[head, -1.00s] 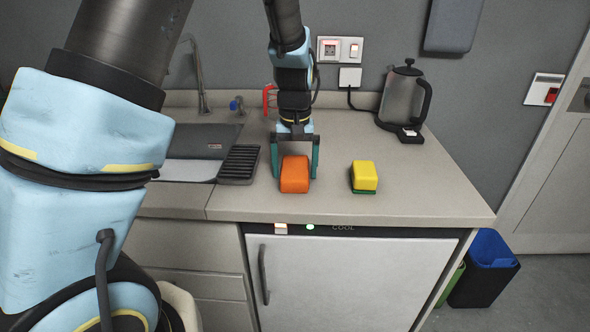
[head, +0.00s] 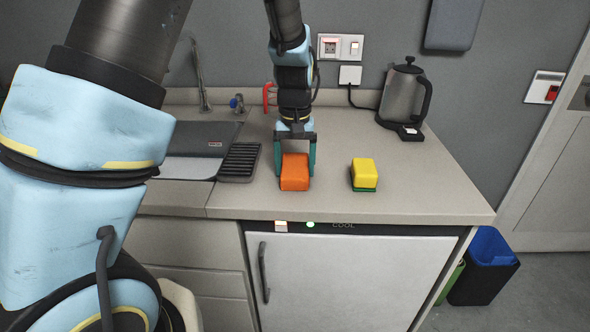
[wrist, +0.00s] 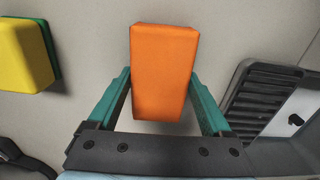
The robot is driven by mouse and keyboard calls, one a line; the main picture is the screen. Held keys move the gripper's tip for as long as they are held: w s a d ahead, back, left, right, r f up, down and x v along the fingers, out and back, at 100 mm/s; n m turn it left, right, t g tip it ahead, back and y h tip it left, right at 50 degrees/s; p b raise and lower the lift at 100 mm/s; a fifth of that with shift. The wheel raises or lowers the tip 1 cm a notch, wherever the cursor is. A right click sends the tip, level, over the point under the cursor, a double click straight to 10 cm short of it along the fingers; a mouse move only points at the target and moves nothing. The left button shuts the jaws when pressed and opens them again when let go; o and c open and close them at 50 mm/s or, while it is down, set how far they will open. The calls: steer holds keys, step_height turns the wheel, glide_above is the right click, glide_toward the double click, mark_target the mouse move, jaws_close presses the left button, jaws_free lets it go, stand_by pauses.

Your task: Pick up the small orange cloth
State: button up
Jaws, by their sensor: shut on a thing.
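The small orange cloth (head: 295,173) looks like a folded, rounded block on the beige counter, left of a yellow sponge. It also shows in the wrist view (wrist: 163,70), between the two teal fingers. My gripper (head: 297,168) points down over the counter. In the wrist view my gripper (wrist: 160,95) has a finger against each long side of the cloth. The cloth appears to rest on the counter; its underside is hidden.
A yellow sponge (head: 364,173) with a green base lies to the right. A kettle (head: 405,95) stands at the back right. The sink's black drain rack (head: 239,162) is close on the left. The counter's front edge is close to the cloth.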

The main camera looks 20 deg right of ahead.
mark_target(295, 164)
step_height(295, 164, up, 10)
steer(key=shift+b, duration=1)
steer(key=o, duration=0.8)
steer(key=c, duration=0.6)
steer(key=shift+c, duration=0.2)
